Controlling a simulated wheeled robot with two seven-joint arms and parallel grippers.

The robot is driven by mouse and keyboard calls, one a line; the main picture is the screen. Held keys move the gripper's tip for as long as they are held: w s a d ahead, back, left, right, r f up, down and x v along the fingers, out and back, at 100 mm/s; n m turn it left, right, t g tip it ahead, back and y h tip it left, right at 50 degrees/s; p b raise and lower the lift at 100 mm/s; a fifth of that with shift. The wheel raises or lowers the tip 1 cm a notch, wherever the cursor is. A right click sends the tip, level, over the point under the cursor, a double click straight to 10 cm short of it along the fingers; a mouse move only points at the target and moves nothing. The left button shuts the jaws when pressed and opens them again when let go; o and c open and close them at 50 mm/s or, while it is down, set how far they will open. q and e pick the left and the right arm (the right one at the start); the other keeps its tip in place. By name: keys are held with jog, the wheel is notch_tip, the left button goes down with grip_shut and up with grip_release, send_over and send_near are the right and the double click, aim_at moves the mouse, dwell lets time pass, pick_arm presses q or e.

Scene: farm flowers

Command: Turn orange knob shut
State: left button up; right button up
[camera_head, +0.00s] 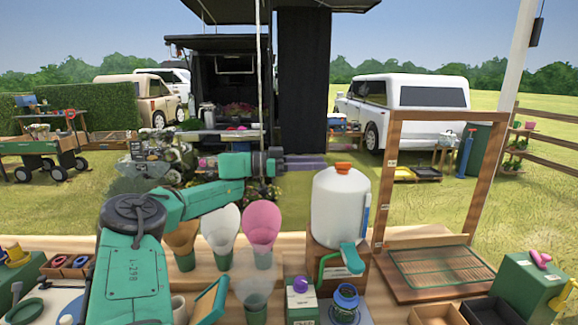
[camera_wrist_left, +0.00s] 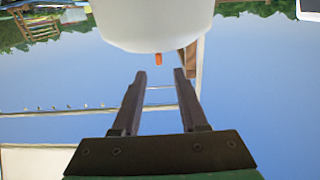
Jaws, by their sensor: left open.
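The orange knob (camera_head: 343,168) sits on top of a white rounded tank (camera_head: 340,208) on the table. My left gripper (camera_head: 322,161) is open and empty, just left of the knob in the head view and at about its height or slightly above. In the left wrist view, which looks upside down, the knob (camera_wrist_left: 157,59) shows beyond the space between the open fingertips (camera_wrist_left: 160,74). The tank (camera_wrist_left: 155,22) fills the top of that view. The fingers look apart from the knob. My right gripper is not in view.
A wooden frame (camera_head: 382,180) with a wire rack stands right of the tank. Paper-like cones in white (camera_head: 220,225) and pink (camera_head: 262,222) stand left of it. A blue-lidded jar (camera_head: 346,296) and a green box (camera_head: 300,300) are in front. The air above the tank looks clear.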

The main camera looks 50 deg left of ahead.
pick_arm(q)
jog(key=b+v, duration=0.3)
jog(key=v, duration=0.4)
dwell(0.4)
